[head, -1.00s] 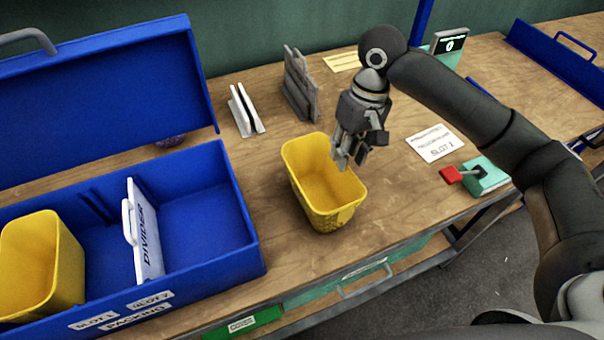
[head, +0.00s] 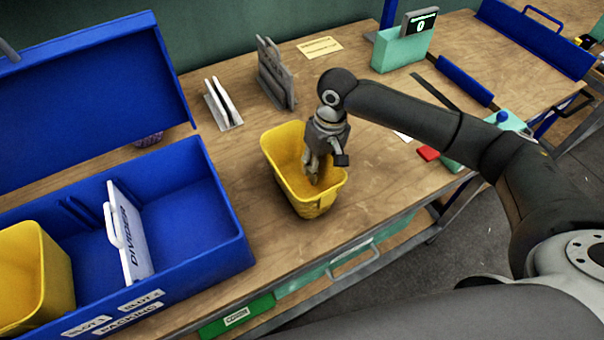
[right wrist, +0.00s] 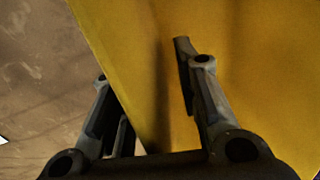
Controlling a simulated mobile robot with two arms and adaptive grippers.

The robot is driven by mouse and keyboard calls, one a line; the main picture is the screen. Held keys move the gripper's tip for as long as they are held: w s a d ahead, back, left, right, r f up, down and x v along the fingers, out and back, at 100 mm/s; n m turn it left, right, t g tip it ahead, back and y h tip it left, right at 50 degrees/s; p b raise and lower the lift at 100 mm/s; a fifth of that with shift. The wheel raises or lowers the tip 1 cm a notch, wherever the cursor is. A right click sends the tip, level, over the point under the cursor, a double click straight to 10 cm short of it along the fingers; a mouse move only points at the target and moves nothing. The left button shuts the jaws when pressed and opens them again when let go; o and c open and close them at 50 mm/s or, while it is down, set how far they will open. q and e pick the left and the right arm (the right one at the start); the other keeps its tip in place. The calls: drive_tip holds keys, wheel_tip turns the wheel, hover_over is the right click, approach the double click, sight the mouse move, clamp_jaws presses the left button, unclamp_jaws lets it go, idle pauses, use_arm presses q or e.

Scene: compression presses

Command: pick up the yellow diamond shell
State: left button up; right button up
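A yellow tapered open-top shell (head: 316,204) stands upright on the wooden table, with a faint dark pattern low on its front. My right gripper (head: 312,172) points down at its right side, fingers apart. In the right wrist view, the yellow wall (right wrist: 150,60) runs between the fingers of my right gripper (right wrist: 150,95). One finger is over the yellow surface and the other is beside its edge; I cannot tell if either touches. A second yellow shell (head: 50,265) sits in the blue case at left. My left gripper is not in view.
The blue packing case (head: 232,215) with its raised lid and white divider (head: 128,230) stands at left. A white rack (head: 222,108) and a grey rack (head: 277,75) stand behind the shell.

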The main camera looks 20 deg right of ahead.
clamp_jaws()
drive_tip(key=shift+r, duration=0.15)
idle(0.4)
